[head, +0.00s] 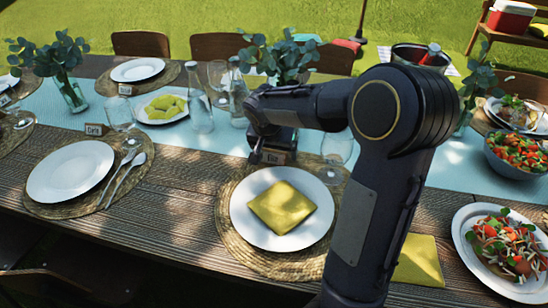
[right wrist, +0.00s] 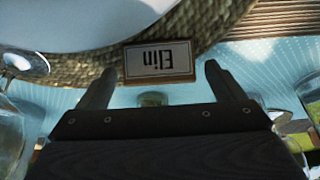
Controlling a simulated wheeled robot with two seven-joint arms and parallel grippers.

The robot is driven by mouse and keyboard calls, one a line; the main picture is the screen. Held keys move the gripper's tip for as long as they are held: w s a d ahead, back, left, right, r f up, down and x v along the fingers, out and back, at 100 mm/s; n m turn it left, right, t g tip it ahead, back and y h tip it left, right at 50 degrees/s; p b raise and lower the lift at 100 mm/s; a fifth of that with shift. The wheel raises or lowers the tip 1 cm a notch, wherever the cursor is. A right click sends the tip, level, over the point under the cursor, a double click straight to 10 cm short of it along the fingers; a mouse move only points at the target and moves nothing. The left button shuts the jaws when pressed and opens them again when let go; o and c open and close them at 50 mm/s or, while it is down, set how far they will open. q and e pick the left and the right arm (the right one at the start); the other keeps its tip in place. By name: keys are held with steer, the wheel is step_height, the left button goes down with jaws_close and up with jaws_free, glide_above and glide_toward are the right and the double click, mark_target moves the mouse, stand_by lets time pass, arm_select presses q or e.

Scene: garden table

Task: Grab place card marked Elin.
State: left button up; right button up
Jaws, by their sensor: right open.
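The place card marked Elin (head: 277,157) stands at the far edge of a round woven placemat (head: 228,208), behind a white plate (head: 240,217) with a folded yellow napkin (head: 281,207). In the right wrist view the card (right wrist: 159,62) appears upside down, its name readable, between the fingertips. My right gripper (head: 262,154) is open at the card; in the wrist view its two fingers (right wrist: 158,74) lie either side of the card with gaps. Whether either finger touches it is hidden in the head view. My left gripper is not in view.
A wine glass (head: 336,150) stands just right of the card. Glass bottles (head: 200,108) and a vase of leaves (head: 281,62) stand behind. Another place card (head: 93,129) is at the left setting. Salad dishes (head: 519,153) fill the right side.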

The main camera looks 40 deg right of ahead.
steer(key=c, duration=1.1)
steer(key=shift+o, duration=0.2)
steer(key=shift+r, duration=0.1)
